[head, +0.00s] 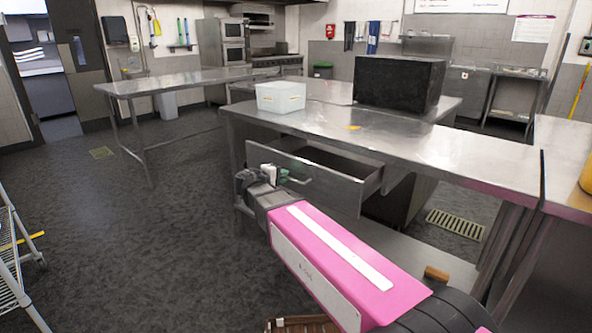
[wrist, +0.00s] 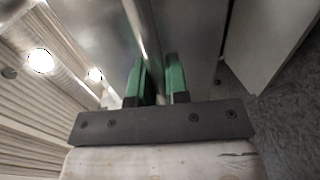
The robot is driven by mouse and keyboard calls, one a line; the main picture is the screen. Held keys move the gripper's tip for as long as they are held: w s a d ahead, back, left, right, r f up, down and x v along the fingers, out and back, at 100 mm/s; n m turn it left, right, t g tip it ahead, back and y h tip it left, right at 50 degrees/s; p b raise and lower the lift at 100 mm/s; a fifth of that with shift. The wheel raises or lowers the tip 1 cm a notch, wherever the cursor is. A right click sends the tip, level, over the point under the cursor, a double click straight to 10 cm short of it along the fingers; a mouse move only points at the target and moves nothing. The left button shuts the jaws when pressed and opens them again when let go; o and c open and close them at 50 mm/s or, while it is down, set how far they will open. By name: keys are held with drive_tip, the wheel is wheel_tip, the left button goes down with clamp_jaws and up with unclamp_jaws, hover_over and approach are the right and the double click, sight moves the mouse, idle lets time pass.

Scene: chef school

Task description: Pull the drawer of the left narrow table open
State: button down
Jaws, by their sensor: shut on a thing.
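The narrow steel table (head: 290,124) stands in front of me in the head view. Its drawer (head: 325,188) stands out from under the top, and part of its inside shows behind the front panel. My gripper (head: 283,173) is at the drawer's front, toward the left end of the panel. In the wrist view, the green fingers of my gripper (wrist: 158,80) stand on both sides of a shiny metal bar, the drawer's handle (wrist: 146,40). The gripper is shut on this handle. The exact contact is partly hidden in the head view.
A white bin (head: 281,97) and a black box (head: 399,83) stand on steel tabletops. Another steel table (head: 180,82) is at the back left. A wire rack (head: 12,262) is at the left edge. The dark floor (head: 120,220) left of the drawer is clear.

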drive_tip(key=f+v, duration=0.2)
drive_tip(key=v, duration=1)
drive_tip(key=shift+s+a+f, duration=0.3)
drive_tip(key=c, duration=1.1)
unclamp_jaws()
drive_tip(key=shift+c, duration=0.2)
drive_tip(key=shift+s+a, duration=0.1)
drive_tip(key=v, duration=1)
drive_tip(key=shift+s+a, duration=0.2)
